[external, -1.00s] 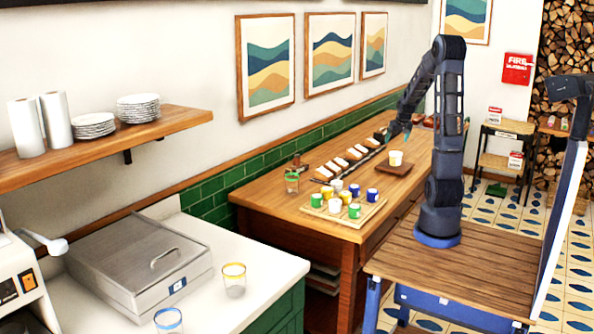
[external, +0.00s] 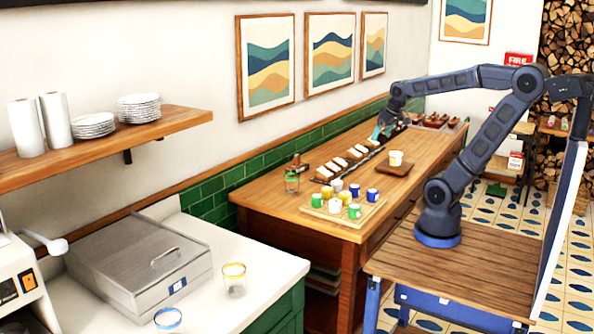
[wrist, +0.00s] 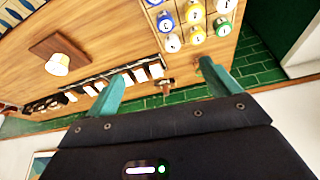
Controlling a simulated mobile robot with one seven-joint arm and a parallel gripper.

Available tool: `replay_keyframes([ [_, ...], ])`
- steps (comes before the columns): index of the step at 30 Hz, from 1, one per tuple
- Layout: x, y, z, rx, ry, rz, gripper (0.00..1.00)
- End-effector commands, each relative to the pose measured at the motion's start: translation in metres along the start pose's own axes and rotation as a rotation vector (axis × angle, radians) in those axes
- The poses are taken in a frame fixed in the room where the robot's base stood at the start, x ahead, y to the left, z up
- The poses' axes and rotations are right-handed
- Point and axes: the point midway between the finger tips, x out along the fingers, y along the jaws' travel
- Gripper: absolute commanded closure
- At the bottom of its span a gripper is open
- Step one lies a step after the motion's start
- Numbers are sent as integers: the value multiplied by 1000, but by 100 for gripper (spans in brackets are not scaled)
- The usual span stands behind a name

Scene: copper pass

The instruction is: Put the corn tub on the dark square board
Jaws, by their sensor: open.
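A white tub with a yellowish band (external: 396,158) stands upright on the dark square board (external: 385,168) on the wooden counter. In the wrist view the same tub (wrist: 57,65) rests on the board (wrist: 66,42) at the left. I cannot read its label, so I cannot tell for sure that it is the corn tub. My gripper (external: 383,131) is open, over the far wall side of the counter, behind and apart from the tub. In the wrist view its teal fingers (wrist: 160,88) are spread with nothing between them.
A light wooden tray (external: 318,213) holds several yellow, blue, green and white tubs at the near end. A dark rack (external: 368,152) with white cards runs along the wall. A green-rimmed glass (external: 292,182) stands near the tray. Brown containers (external: 435,120) sit at the far end.

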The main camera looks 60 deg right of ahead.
Motion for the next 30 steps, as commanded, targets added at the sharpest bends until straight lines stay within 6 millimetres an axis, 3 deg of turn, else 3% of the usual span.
replay_keyframes([
  [3, -15, -21, 27, -60, 6, -28, 12],
  [10, -27, -37, 58, -120, 4, -55, 12],
  [30, -28, -38, 61, -125, 3, -58, 12],
])
